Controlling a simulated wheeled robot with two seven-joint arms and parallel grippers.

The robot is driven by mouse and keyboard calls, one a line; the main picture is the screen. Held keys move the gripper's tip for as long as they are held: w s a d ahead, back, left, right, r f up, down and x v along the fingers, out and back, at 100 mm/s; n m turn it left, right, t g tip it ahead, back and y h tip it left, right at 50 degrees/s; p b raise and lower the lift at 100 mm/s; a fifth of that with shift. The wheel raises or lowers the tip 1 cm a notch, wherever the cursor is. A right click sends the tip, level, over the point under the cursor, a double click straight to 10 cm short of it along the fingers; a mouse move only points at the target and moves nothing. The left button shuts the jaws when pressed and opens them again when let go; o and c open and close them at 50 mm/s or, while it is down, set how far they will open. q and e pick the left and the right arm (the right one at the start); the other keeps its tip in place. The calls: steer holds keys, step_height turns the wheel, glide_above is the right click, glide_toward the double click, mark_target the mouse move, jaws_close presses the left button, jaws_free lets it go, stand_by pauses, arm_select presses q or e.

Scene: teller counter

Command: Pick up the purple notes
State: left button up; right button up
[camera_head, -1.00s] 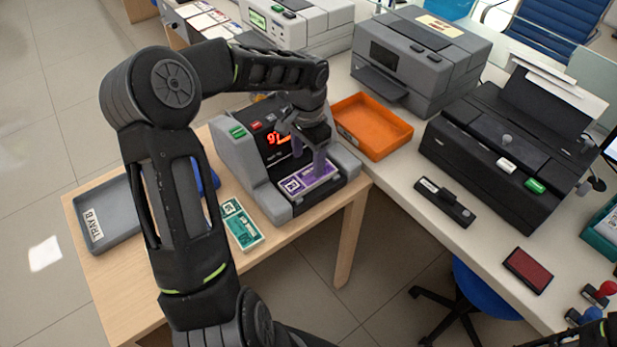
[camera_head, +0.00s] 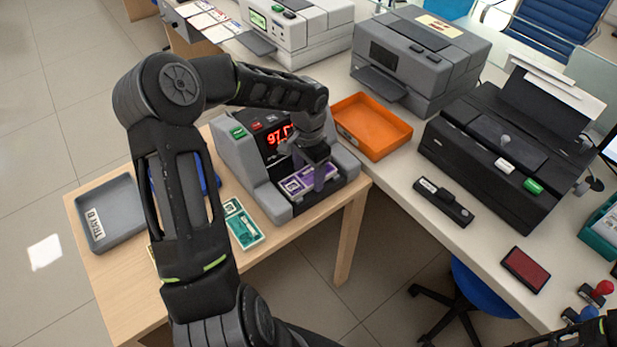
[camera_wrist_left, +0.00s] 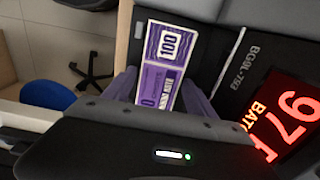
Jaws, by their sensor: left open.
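The purple notes (camera_head: 292,187) lie in the front tray of the grey note counter (camera_head: 252,171). In the left wrist view the purple notes (camera_wrist_left: 166,62) show a "100" print and run between the two fingers of my left gripper (camera_wrist_left: 158,92). My left gripper (camera_head: 312,178) is open, pointing down over the right part of the notes, with a finger on either side of them. I cannot tell whether the fingers touch them. The gripper hides part of the notes in the head view. My right gripper is not in view.
Green notes (camera_head: 243,224) lie on the wooden table just left of the counter. A grey tray marked B (camera_head: 124,238) stands at the table's left. An orange tray (camera_head: 374,127) sits behind right, near a grey printer (camera_head: 440,62). The red display (camera_head: 279,134) is lit.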

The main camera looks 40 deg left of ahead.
mark_target(309, 176)
arm_select(q)
steer(key=c, duration=1.4)
steer(key=shift+o, duration=0.2)
step_height(309, 176, up, 10)
steer(key=b, duration=0.1)
